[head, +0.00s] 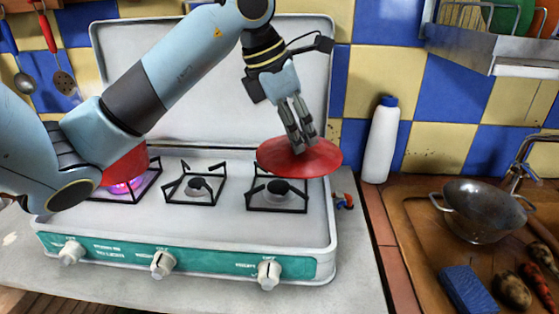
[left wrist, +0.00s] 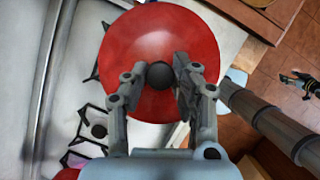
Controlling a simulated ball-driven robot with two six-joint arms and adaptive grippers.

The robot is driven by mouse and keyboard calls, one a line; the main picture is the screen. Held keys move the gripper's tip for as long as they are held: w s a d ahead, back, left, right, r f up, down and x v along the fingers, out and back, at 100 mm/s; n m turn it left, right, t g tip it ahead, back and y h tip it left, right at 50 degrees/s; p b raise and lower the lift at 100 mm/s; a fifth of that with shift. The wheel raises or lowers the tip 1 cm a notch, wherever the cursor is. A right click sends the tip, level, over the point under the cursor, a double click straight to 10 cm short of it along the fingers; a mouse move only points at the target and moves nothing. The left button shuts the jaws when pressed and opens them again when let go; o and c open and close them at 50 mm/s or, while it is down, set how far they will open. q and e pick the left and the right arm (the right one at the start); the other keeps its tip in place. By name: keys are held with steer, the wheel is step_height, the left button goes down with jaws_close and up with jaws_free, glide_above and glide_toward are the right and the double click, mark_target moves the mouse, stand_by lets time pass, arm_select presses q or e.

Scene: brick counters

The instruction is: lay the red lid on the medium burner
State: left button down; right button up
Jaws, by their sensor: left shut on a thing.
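The red lid (head: 325,160) is a round, shallow disc held in the air over the back right of the right burner (head: 280,190). My left gripper (head: 303,146) is shut on its knob from above. In the left wrist view the fingers (left wrist: 160,77) sit on both sides of the black knob, with the red lid (left wrist: 150,35) spread beneath. The middle burner (head: 198,187) is bare and its grate shows fully. The left burner (head: 125,188) has a lit flame under a red pot (head: 125,168), partly hidden by my arm.
The stove (head: 180,225) has a raised back cover (head: 210,100) behind the burners and several knobs in front. A white bottle (head: 381,145) stands right of the stove. A metal colander (head: 480,212) and blue sponge (head: 467,289) lie farther right. A dish rack (head: 490,50) hangs above.

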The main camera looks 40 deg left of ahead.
arm_select(q)
steer(key=a+f, duration=0.1)
steer(key=a, duration=0.1)
steer(key=w+a+f+p, duration=0.1)
steer(key=a+f, duration=0.1)
steer(key=w+a+f, duration=0.1)
steer(key=a, duration=0.2)
steer(key=shift+a+f+p, duration=0.1)
steer(key=shift+f+p, duration=0.05)
steer(key=shift+p, duration=0.15)
step_height(320, 180, down, 4)
steer(key=shift+r+p, duration=0.1)
steer(key=shift+p, duration=0.5)
steer(key=shift+f+b, duration=0.5)
steer(key=c, duration=1.1)
jaws_free()
steer(key=shift+o, duration=0.2)
steer(key=shift+r, duration=0.1)
